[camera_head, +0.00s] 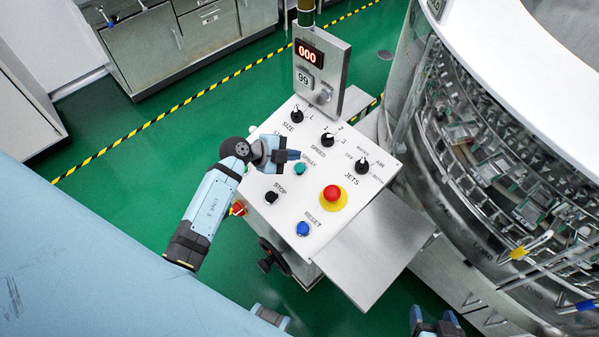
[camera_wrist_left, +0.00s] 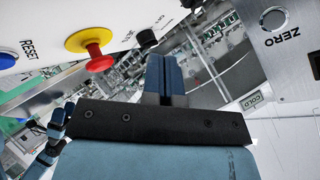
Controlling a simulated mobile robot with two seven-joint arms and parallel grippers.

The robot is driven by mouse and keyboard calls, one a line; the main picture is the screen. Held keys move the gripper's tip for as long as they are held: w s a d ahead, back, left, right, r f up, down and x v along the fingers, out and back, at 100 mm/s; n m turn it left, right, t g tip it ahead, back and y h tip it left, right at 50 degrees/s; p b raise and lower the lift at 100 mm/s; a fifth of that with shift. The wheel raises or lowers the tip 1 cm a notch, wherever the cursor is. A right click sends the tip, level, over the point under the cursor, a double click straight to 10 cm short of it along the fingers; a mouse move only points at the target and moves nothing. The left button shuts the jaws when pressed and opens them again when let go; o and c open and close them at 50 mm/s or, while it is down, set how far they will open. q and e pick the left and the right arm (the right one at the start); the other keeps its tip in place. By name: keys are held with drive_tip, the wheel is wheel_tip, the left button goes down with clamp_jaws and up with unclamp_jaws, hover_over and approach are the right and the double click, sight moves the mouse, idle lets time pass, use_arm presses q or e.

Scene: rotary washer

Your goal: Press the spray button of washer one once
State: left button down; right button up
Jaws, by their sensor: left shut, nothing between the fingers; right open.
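The white sloped control panel (camera_head: 262,182) stands in the middle of the head view. Its teal spray button (camera_head: 300,169) sits left of centre, by the SPRAY label. My left gripper (camera_head: 295,155) is shut and empty, its tips just above the spray button in the picture. Whether they touch the panel, I cannot tell. In the left wrist view the shut fingers (camera_wrist_left: 165,75) point up past a black knob (camera_wrist_left: 146,38); I cannot make out the spray button there. My right gripper (camera_head: 435,320) is open and empty at the bottom edge, away from the panel.
Near the spray button are a black stop button (camera_head: 271,197), a red emergency button (camera_head: 333,193), a blue reset button (camera_head: 303,229) and knobs. A display post (camera_head: 320,75) rises behind the panel. A large glass-sided drum (camera_head: 500,150) fills the right side.

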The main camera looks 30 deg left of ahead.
sight(297, 171)
use_arm(q)
drive_tip(key=f+b, duration=0.1)
drive_tip(key=b, duration=0.1)
drive_tip(key=f+b, duration=0.1)
drive_tip(key=f, duration=0.1)
drive_tip(key=shift+w+d+f+b, duration=0.15)
drive_tip(key=shift+w+f+b, duration=0.15)
drive_tip(key=shift+w+b, duration=0.1)
drive_tip(key=shift+w+d+f, duration=0.1)
drive_tip(key=shift+w+f, duration=0.1)
drive_tip(key=shift+f, duration=0.35)
drive_tip(key=shift+w+f, duration=0.1)
drive_tip(key=shift+f, duration=0.25)
idle(0.9)
drive_tip(key=shift+w+f+p, duration=0.1)
drive_tip(key=shift+f+p, duration=0.2)
drive_tip(key=shift+p, duration=0.1)
drive_tip(key=shift+f, duration=0.1)
